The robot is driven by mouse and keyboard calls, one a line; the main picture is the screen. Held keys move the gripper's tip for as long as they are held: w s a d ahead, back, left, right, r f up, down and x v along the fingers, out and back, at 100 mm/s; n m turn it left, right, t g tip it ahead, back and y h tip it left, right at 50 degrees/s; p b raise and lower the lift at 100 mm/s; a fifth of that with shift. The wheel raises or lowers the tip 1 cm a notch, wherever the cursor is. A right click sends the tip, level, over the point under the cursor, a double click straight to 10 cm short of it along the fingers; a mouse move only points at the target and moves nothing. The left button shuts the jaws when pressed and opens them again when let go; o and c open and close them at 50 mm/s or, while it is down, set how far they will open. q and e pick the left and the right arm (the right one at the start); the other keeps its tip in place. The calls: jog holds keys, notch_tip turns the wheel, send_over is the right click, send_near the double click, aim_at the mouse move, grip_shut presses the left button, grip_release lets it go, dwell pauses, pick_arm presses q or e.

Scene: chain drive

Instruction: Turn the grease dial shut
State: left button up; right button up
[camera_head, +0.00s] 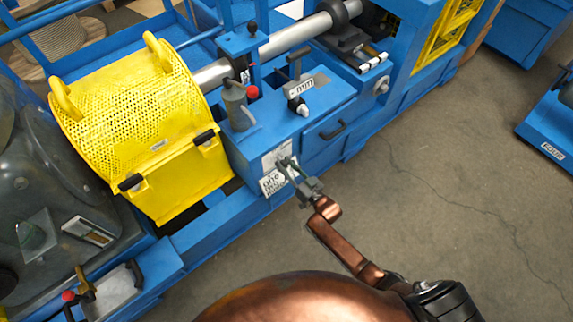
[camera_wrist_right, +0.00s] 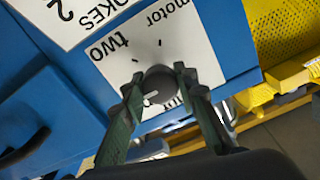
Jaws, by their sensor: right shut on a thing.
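A dark round dial (camera_wrist_right: 158,84) with a pale pointer line sits on a white label plate (camera_wrist_right: 203,62) on the blue machine's side in the right wrist view. The words "motor" and "two" and small tick marks show on the plate. My right gripper (camera_wrist_right: 157,88) has a finger on each side of the dial and is shut on it. In the head view my right gripper (camera_head: 287,163) reaches the label plate (camera_head: 277,157) on the front of the blue cabinet; the dial is too small to make out there. My left gripper is not in view.
A second label (camera_head: 273,182) sits beside the dial plate. A yellow perforated guard (camera_head: 130,110) stands to the left. A grey can (camera_head: 237,108) and a red knob (camera_head: 253,92) are above the cabinet. A black drawer handle (camera_head: 333,130) is to the right.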

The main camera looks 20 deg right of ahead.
jog(key=n, duration=0.4)
jog(key=shift+n+p, duration=0.3)
jog(key=shift+p, duration=0.05)
jog(key=n, duration=0.2)
jog(key=shift+f+n, duration=0.1)
jog(key=shift+n, duration=0.3)
jog(key=n, duration=0.3)
jog(key=shift+n, duration=0.3)
jog(key=n+b, duration=0.1)
jog(key=n, duration=0.3)
jog(key=shift+d+n+b, duration=0.1)
jog(key=shift+n+b, duration=0.2)
jog(key=shift+n, duration=0.9)
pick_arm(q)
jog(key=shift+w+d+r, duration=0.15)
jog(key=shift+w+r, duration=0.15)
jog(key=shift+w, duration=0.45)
pick_arm(e)
jog(key=shift+n, duration=0.3)
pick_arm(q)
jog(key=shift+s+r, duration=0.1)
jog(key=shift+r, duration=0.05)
